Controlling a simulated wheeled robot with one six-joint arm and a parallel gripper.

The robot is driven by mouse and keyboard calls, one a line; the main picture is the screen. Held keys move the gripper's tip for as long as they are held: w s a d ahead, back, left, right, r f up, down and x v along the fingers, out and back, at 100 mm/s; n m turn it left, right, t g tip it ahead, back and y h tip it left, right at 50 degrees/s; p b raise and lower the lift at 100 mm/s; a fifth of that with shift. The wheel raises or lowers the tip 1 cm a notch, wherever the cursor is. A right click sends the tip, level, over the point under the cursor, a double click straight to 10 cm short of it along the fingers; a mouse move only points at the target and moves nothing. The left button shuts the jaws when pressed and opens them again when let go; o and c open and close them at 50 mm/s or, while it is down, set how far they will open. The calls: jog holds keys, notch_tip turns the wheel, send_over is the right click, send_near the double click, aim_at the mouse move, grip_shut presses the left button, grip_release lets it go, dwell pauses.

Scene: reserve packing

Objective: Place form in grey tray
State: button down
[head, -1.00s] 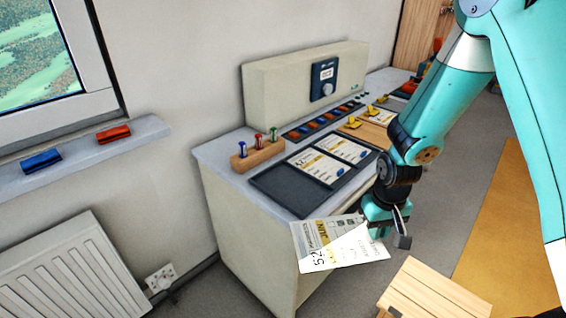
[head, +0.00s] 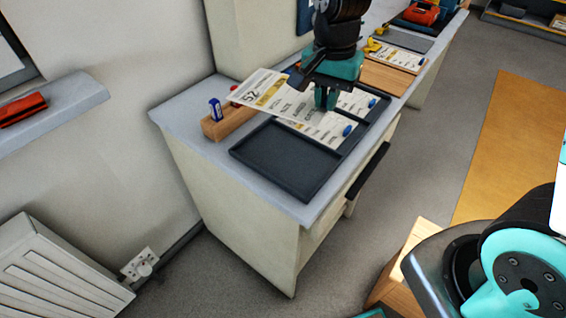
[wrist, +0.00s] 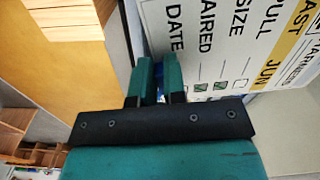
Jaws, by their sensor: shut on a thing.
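My gripper (head: 325,98) is shut on a white printed form (head: 262,88) with a yellow band, held above the counter. The form reaches out to the left of the fingers and is tilted. It also shows in the wrist view (wrist: 215,30), beside the two close-set teal fingers (wrist: 157,78). The dark grey tray (head: 285,152) lies on the counter below the gripper. Its near left compartment is empty. Farther along it, other forms lie with blue pieces on them, partly hidden by my gripper and the held form.
A wooden block (head: 232,121) with coloured upright pieces stands left of the tray. A black handle (head: 362,177) juts from the cabinet front. Yellow pieces and a wooden board (head: 386,77) lie farther along the counter. A red object (head: 22,108) lies on the sill.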

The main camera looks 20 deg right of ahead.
aim_at(312, 173)
jog(key=shift+s+a+r+m+b, duration=0.25)
jog(key=shift+a+r+m, duration=0.15)
jog(key=shift+r+m, duration=0.1)
jog(key=shift+s+a+r+m+b, duration=0.15)
jog(key=shift+s+a+r+m, duration=0.1)
jog(key=shift+a+r+m, duration=0.2)
jog(key=shift+s+f, duration=0.1)
jog(key=shift+f, duration=0.05)
notch_tip(312, 173, down, 19)
jog(key=shift+b, duration=0.4)
jog(key=shift+f, duration=0.1)
jog(key=c, duration=1.2)
grip_release()
